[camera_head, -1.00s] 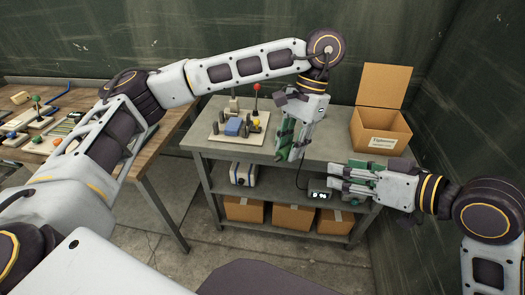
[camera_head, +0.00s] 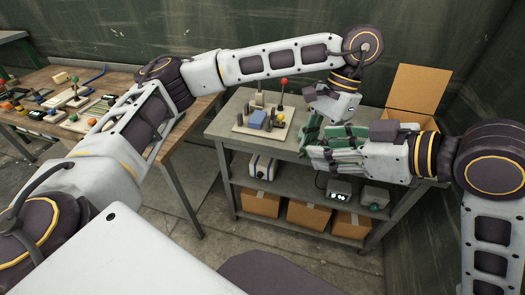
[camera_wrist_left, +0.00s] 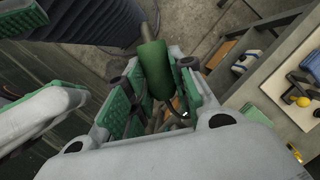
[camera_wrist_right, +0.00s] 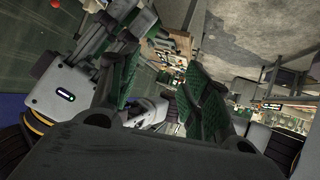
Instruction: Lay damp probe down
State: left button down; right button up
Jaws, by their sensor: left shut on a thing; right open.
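The damp probe shows in the left wrist view as a thick green handle (camera_wrist_left: 154,68) with a dark cable looping below it. My left gripper (camera_wrist_left: 158,100) is shut on this handle. In the head view my left gripper (camera_head: 310,132) hangs over the front right part of the grey bench top (camera_head: 228,126), and the probe is mostly hidden there. My right gripper (camera_head: 322,155) is open beside the left one, its fingers overlapping it in the picture; I cannot tell whether they touch. The right wrist view shows its spread green-padded fingers (camera_wrist_right: 160,95) with no probe clear between them.
A board with a blue block and a red-knobbed lever (camera_head: 283,88) stands on the bench top. An open carton (camera_head: 418,90) is partly behind my right arm. A lit display box (camera_head: 339,190) and cartons (camera_head: 308,215) fill the shelves. A cluttered wooden table (camera_head: 40,125) is at left.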

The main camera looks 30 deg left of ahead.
jog(key=s+a+n+t+h, duration=0.2)
jog(key=s+a+n+h, duration=0.9)
jog(key=n, duration=0.9)
jog(key=shift+w+d+r+n+t+h, duration=0.15)
jog(key=shift+w+n+t+h, duration=0.3)
jog(key=shift+n+t+h, duration=0.4)
jog(key=shift+w+d+r+n+t+h, duration=0.15)
jog(key=shift+w+n+t+h, duration=0.25)
jog(key=shift+n+t+h, duration=0.45)
jog(key=shift+w+d+r+n+t+h, duration=0.15)
jog(key=shift+w+n+t+h, duration=0.4)
jog(key=shift+t, duration=0.45)
jog(key=shift+s, duration=0.1)
jog(key=shift+f, duration=0.1)
